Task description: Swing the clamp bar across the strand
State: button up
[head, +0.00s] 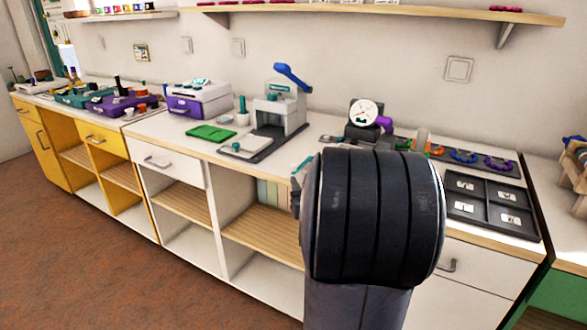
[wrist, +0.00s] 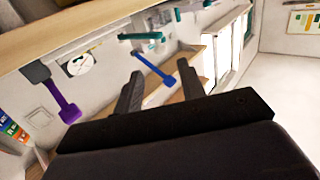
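My gripper (wrist: 159,69) shows in the wrist view with its two dark fingers apart and nothing between them. In the head view my own dark arm link covers the counter's middle front and hides the gripper. A dark board (head: 507,168) with blue and purple ring-shaped pieces lies at the back right of the counter. I cannot make out a strand or a clamp bar for certain. A blue lever (head: 292,76) rises from a grey press (head: 280,107); it also shows beyond the fingers in the wrist view (wrist: 153,70). A purple lever (head: 384,124) sits beside a round dial (head: 363,112).
A dark tray (head: 487,206) with white cards lies at the right front of the counter. A green pad (head: 211,133) and a white-and-purple box (head: 198,100) stand left of the press. A wall shelf (head: 400,10) runs above. Some white counter (head: 165,127) is bare.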

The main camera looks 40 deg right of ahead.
aim_at(296, 167)
jog(key=x, duration=0.9)
jog(key=shift+w+d+b, duration=0.1)
jog(key=shift+w+b, duration=0.2)
jog(key=shift+b, duration=0.1)
jog(key=shift+c, duration=0.4)
grip_shut()
